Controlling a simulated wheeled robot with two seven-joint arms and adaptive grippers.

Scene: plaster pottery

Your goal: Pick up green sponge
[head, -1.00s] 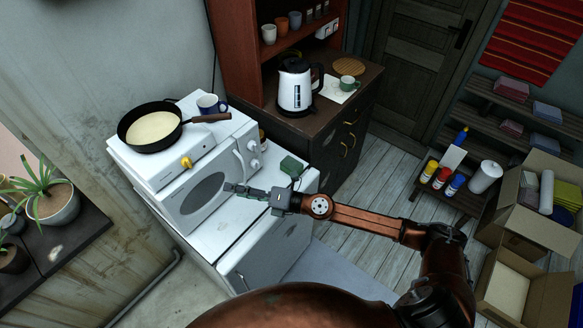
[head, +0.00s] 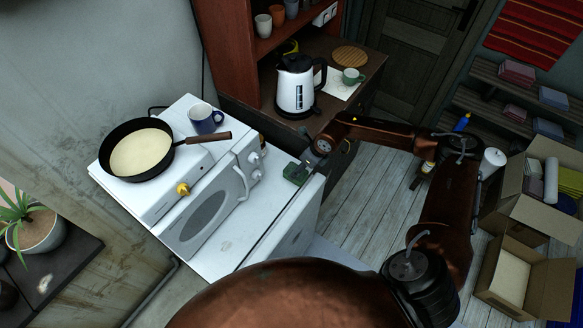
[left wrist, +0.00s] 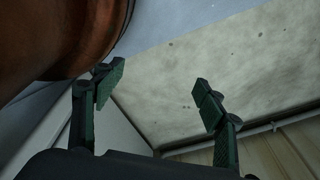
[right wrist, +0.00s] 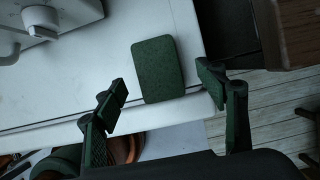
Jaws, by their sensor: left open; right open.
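The green sponge (right wrist: 158,69) lies flat on the white top (right wrist: 100,75) near its front edge. In the head view the sponge (head: 294,174) is at the right end of that white surface, beside the microwave. My right gripper (right wrist: 165,98) is open, its fingers on either side of the sponge's near end and short of its middle. In the head view my right gripper (head: 308,165) is at the sponge and partly hides it.
A microwave (head: 207,210) stands left of the sponge, with a pan (head: 140,150) and a blue mug (head: 204,119) above it. A dark wooden cabinet (head: 265,122) with a kettle (head: 296,85) stands behind. Open cardboard boxes (head: 525,200) are at the right.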

